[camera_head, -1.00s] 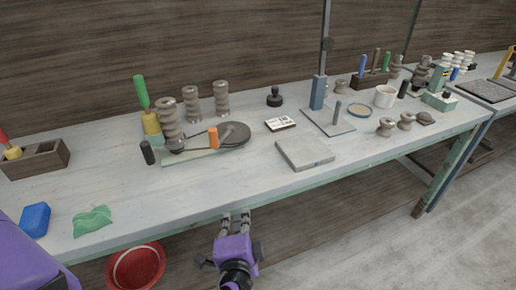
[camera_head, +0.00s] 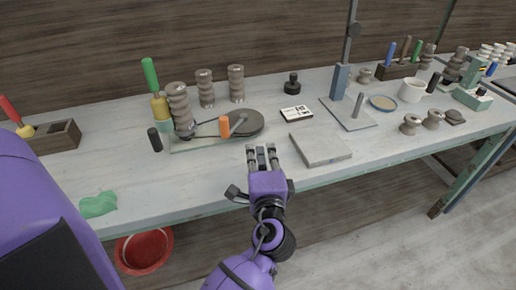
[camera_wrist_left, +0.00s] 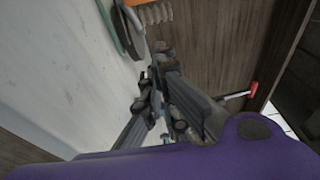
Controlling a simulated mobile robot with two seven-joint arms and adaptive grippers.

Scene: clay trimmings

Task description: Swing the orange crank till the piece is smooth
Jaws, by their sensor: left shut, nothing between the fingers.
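The orange crank handle (camera_head: 224,126) stands upright on a dark grey disc (camera_head: 243,122) at the right end of a pale green base plate (camera_head: 205,142). A ribbed brown-grey clay piece (camera_head: 179,105) stands at the left end of the same device. My left gripper (camera_head: 262,150) is shut and empty, in front of and to the right of the crank, apart from it, by the table's front edge. In the left wrist view, its dark fingers (camera_wrist_left: 155,92) show near a ribbed piece (camera_wrist_left: 152,13). My right gripper is out of view.
A small black cylinder (camera_head: 155,139) stands left of the device. A grey slab (camera_head: 320,149) lies right of my gripper. Behind stand ribbed columns (camera_head: 205,88) and a green-handled tool (camera_head: 151,80). A red bowl (camera_head: 143,250) is below the table. The left tabletop is mostly clear.

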